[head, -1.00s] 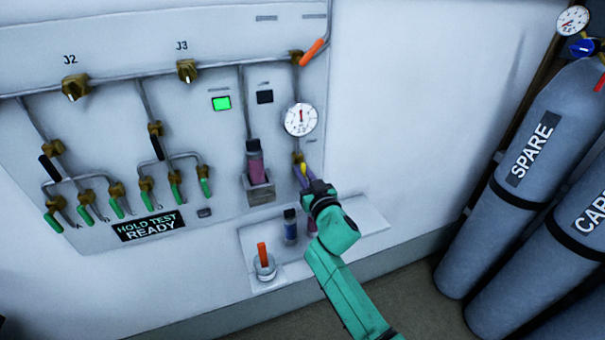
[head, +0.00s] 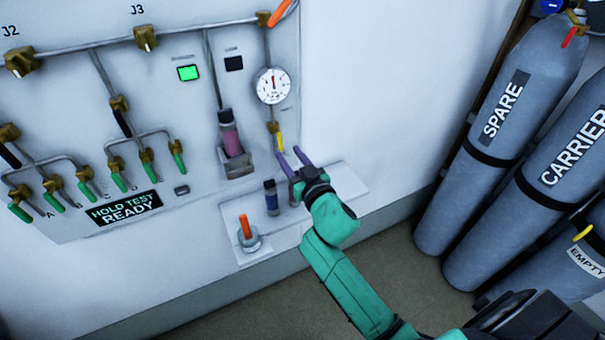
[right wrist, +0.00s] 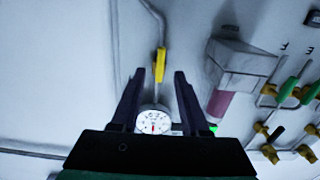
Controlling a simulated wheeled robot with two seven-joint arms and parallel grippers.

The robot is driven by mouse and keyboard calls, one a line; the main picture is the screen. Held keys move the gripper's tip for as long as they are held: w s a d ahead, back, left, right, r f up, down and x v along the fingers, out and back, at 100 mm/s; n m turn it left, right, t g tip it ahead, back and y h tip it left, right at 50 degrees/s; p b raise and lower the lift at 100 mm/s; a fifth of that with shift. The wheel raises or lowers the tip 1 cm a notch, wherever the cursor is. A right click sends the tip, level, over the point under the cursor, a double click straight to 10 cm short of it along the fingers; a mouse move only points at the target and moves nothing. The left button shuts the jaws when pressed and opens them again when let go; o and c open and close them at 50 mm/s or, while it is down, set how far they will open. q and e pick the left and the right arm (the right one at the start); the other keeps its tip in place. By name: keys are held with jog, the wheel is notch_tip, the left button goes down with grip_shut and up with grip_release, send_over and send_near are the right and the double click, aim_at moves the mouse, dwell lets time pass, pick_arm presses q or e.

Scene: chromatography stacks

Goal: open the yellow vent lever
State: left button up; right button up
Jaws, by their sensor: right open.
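The yellow vent lever (head: 279,142) hangs straight down from a brass valve below the round gauge (head: 273,86) on the wall panel. In the right wrist view the lever (right wrist: 160,65) shows upright in the picture, in line with its pipe, between the two fingertips. My right gripper (head: 289,153) is open and empty, its purple fingers just below and right of the lever in the head view. In the right wrist view the gripper (right wrist: 159,74) has clear gaps on both sides of the lever; I see no contact. My left gripper is not in view.
A small shelf (head: 343,181) below holds a dark blue-capped vial (head: 271,198) and a cup with an orange stick (head: 245,228). A holder with a pink vial (head: 230,138) is left of the lever. Grey cylinders (head: 478,150) stand at right.

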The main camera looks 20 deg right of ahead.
jog(key=s+b, duration=0.1)
jog(key=s, duration=0.7)
jog(key=shift+d, duration=0.25)
jog(key=s+d+f+n+g, duration=0.1)
jog(key=s+f+g, duration=0.25)
jog(key=f, duration=1.45)
jog(key=s+d+f+g, duration=0.1)
jog(key=s+f+g, duration=0.3)
jog(key=f, duration=1.4)
jog(key=s+d+f+g, duration=0.1)
jog(key=s+f+g, duration=0.2)
jog(key=s+f, duration=0.4)
jog(key=s+d+f+g, duration=0.2)
jog(key=s+f, duration=0.5)
jog(key=s, duration=0.5)
jog(key=s+d+f+g+h, duration=0.1)
jog(key=s+d+f+g, duration=0.1)
jog(key=s+f+g, duration=0.2)
jog(key=s+f, duration=0.3)
jog(key=s, duration=0.3)
